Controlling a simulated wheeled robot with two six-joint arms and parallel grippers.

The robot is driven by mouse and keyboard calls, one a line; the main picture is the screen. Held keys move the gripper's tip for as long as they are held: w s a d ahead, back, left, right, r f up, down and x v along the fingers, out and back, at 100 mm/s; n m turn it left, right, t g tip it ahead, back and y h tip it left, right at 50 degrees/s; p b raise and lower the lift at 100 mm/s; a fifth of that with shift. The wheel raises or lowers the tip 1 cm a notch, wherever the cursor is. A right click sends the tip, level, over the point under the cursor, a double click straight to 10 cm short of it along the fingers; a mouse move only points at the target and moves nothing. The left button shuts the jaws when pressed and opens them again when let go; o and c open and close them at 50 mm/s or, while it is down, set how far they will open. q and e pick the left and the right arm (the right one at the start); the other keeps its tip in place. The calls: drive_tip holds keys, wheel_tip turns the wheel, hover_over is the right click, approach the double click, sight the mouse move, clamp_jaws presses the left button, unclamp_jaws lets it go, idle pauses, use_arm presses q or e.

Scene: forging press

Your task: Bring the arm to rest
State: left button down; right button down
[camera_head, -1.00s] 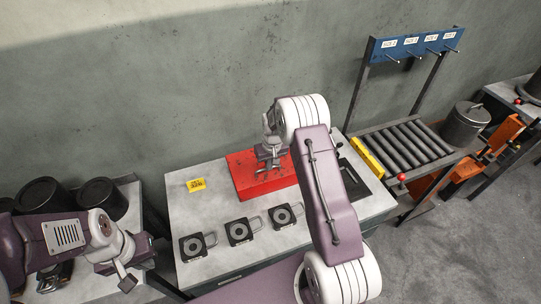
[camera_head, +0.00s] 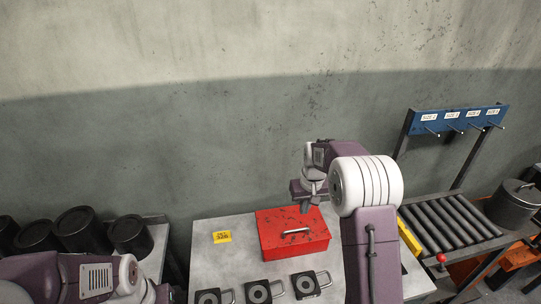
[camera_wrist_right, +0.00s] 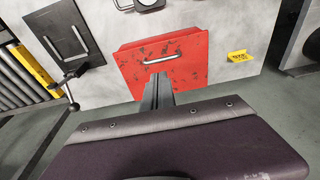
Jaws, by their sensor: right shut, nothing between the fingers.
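My right arm reaches over the worktable in the head view. Its gripper (camera_head: 305,207) is shut and empty, pointing down just above or in front of the red box (camera_head: 270,246); I cannot tell the exact gap. In the right wrist view the shut fingers (camera_wrist_right: 158,90) show against the red box (camera_wrist_right: 185,65) and below its silver handle (camera_wrist_right: 162,59). My left arm lies at the bottom left of the head view, and its fingers are out of the picture.
The grey worktable (camera_head: 215,258) holds a yellow tag (camera_head: 222,237) and several black plates with handles (camera_head: 258,291) along its front. Black cylinders (camera_head: 82,230) stand at left. At right are a roller conveyor (camera_head: 450,222), a blue hook rack (camera_head: 460,120) and a lidded pot (camera_head: 514,205).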

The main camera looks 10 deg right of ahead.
drive_tip(key=s+a+f+b, duration=0.2)
drive_tip(key=s+f+b, duration=0.1)
drive_tip(key=s, duration=0.4)
drive_tip(key=s+a+f+b, duration=0.3)
drive_tip(key=s+f, duration=0.1)
drive_tip(key=s, duration=0.4)
drive_tip(key=s+a+f+b, duration=0.3)
drive_tip(key=s+f, duration=0.1)
drive_tip(key=s, duration=0.3)
drive_tip(key=shift+s+f+g, duration=0.2)
drive_tip(key=shift+f+g, duration=0.05)
drive_tip(key=shift+g, duration=0.15)
